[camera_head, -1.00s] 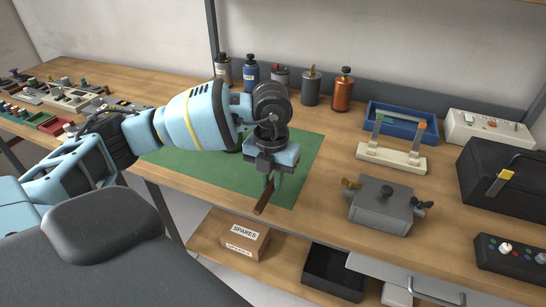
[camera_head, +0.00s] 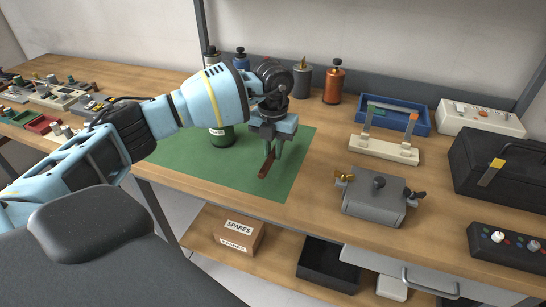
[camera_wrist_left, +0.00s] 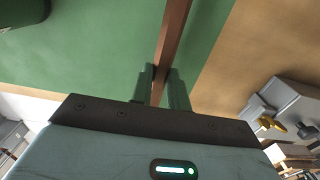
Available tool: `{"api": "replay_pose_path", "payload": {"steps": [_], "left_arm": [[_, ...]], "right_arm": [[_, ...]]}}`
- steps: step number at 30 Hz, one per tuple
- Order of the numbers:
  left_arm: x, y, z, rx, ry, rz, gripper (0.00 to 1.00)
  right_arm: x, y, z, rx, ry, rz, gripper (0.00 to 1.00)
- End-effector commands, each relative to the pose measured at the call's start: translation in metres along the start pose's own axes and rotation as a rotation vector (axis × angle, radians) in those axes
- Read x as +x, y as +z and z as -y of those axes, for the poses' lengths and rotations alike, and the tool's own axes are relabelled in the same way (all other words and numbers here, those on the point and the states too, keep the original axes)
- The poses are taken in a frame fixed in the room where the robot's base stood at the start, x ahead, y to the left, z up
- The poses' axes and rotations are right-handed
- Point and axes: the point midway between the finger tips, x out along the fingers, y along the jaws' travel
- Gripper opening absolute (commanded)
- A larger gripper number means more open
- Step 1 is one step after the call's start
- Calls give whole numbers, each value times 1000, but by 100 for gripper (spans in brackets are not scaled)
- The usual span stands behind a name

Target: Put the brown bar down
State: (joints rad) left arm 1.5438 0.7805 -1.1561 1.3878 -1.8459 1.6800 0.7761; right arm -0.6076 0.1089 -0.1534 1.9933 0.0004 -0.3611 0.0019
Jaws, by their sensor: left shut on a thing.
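The brown bar (camera_head: 266,165) is a thin, dark reddish-brown stick. My left gripper (camera_head: 272,154) is shut on it over the right part of the green mat (camera_head: 185,166). In the left wrist view the bar (camera_wrist_left: 173,40) runs up from between the two fingertips (camera_wrist_left: 161,82), with the mat behind it. I cannot tell whether the bar touches the mat. My right gripper is in neither view.
A dark green cylinder (camera_head: 222,136) stands on the mat left of the gripper. A grey metal box (camera_head: 373,205) with knobs sits to the right. Several bottles line the back. Bare wood (camera_head: 318,172) lies between mat and box.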

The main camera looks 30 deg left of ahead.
Motion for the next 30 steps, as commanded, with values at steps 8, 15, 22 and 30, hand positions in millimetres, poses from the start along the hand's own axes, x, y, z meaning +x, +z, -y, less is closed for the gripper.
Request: {"api": "replay_pose_path", "payload": {"steps": [8, 15, 22, 30], "left_arm": [[30, -1, 0, 0, 0, -2, 0], [30, -1, 0, 0, -1, -1, 0], [32, -1, 0, 0, -1, -1, 32], [32, -1, 0, 0, 0, -1, 39]], "right_arm": [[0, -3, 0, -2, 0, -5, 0], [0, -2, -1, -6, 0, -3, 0], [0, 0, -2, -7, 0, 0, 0], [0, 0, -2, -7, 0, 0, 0]]}}
